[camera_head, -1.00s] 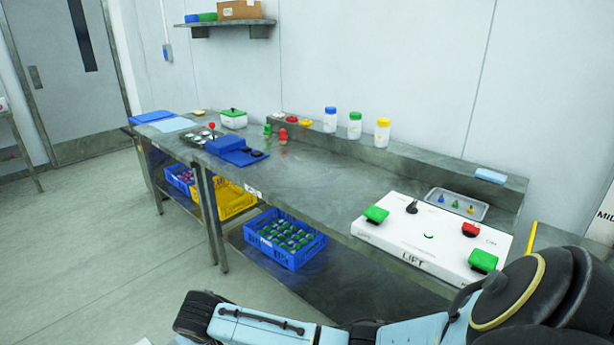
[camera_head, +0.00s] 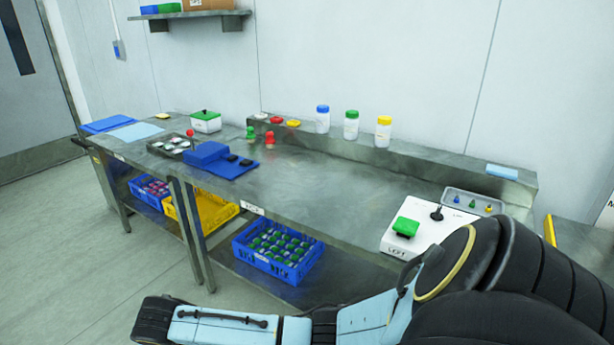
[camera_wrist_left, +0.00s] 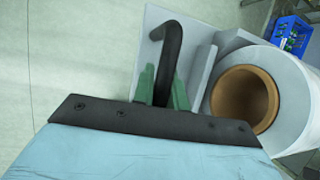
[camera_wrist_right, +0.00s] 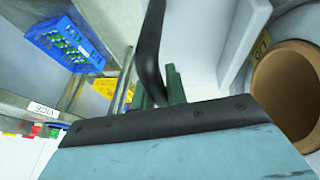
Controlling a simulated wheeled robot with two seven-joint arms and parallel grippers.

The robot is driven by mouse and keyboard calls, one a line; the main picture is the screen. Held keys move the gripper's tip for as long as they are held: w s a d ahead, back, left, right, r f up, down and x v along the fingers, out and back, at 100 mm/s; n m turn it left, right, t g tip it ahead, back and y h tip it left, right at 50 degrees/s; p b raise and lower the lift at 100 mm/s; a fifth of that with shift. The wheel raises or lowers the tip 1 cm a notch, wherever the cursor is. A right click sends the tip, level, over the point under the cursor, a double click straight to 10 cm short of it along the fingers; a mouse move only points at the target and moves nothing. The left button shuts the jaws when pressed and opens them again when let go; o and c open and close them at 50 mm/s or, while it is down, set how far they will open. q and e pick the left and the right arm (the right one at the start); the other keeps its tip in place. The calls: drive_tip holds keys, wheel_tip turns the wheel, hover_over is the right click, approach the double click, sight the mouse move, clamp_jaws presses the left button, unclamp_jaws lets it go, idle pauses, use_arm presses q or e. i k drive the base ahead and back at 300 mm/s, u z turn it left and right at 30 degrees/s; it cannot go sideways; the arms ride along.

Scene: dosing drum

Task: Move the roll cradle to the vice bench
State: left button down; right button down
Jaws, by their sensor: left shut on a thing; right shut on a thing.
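The roll cradle (camera_wrist_left: 203,70) is a pale grey carrier with black handles, holding a large white roll (camera_wrist_left: 290,85) with a brown cardboard core (camera_wrist_left: 240,98). My left gripper (camera_wrist_left: 163,90) is shut on one black handle (camera_wrist_left: 170,45). In the right wrist view my right gripper (camera_wrist_right: 162,88) is shut on another black handle (camera_wrist_right: 150,45), with the cradle (camera_wrist_right: 238,40) and core (camera_wrist_right: 290,90) beside it. The cradle and both grippers are out of the head view. A steel bench edge in the right wrist view bears a VICE label (camera_wrist_right: 42,108); bench labels in the head view are too small to read.
Steel benches (camera_head: 330,200) run along the wall. They carry a blue tool block (camera_head: 220,160), bottles (camera_head: 351,125) and a white control box (camera_head: 400,246). Blue (camera_head: 280,250) and yellow (camera_head: 208,212) crates sit on the lower shelf. Open floor (camera_head: 90,270) lies at left.

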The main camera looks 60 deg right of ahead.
sight(321, 183)
drive_tip(key=i, duration=2)
drive_tip(key=z, duration=3)
drive_tip(key=i, duration=0.35)
drive_tip(key=z, duration=0.05)
